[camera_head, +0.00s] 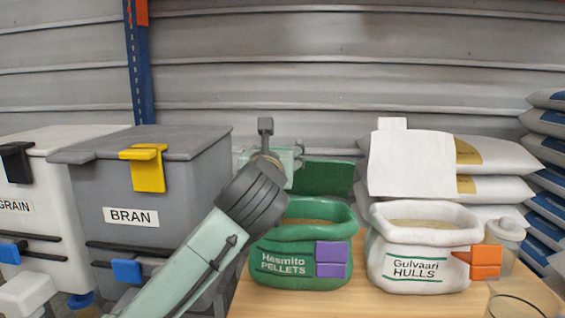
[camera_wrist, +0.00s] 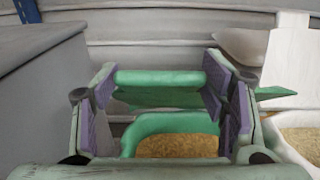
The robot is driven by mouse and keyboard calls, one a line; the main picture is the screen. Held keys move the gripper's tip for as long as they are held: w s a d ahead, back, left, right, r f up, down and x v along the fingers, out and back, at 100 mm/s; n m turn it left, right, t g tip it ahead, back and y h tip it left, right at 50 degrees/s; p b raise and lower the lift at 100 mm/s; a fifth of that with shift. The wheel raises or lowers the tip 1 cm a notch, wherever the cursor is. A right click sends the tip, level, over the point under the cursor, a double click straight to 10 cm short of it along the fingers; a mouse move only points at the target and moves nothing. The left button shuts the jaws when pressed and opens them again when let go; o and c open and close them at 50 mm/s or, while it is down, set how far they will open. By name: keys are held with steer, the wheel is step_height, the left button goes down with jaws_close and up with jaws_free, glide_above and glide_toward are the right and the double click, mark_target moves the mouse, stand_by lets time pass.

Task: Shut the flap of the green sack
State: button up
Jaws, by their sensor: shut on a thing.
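The green sack (camera_head: 290,275), labelled Hesmito PELLETS, stands on the wooden table with its mouth open and tan pellets (camera_head: 309,221) inside. Its green flap (camera_head: 325,177) stands up behind the mouth. Purple clip parts (camera_head: 333,259) sit on the sack's front. My gripper (camera_head: 290,160) is at the flap's upper left, behind and above the sack's mouth. In the wrist view, the purple-padded fingers of my gripper (camera_wrist: 160,88) are shut on the flap's rolled top edge (camera_wrist: 160,78). The sack's rim (camera_wrist: 150,125) and pellets show below. My wrist partly hides the flap's left side in the head view.
A white Gulvaari HULLS sack (camera_head: 420,268) stands close on the right, its white flap (camera_head: 411,165) raised. A grey BRAN bin (camera_head: 165,187) stands left. A clear jar (camera_head: 510,240) and a glass (camera_head: 520,300) are at right. Stacked sacks (camera_head: 490,190) lie behind.

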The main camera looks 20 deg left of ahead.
steer(key=s+d+f+t+y+b, duration=0.1)
steer(key=s+f+t+b, duration=0.3)
steer(key=f+b, duration=0.5)
steer(key=b, duration=0.5)
steer(key=shift+s+d+t+b, duration=0.2)
steer(key=shift+s+t+b, duration=0.1)
steer(key=shift+s+b, duration=0.1)
steer(key=f+b, duration=0.1)
steer(key=f, duration=0.1)
steer(key=s+f+b, duration=0.1)
steer(key=f, duration=0.1)
steer(key=shift+d+f, duration=0.15)
steer(key=shift+f, duration=0.05)
steer(key=shift+f+b, duration=0.8)
steer(key=shift+f, duration=0.2)
steer(key=o, duration=1.4)
steer(key=shift+f, duration=0.1)
steer(key=o, duration=0.3)
steer(key=shift+r, duration=0.25)
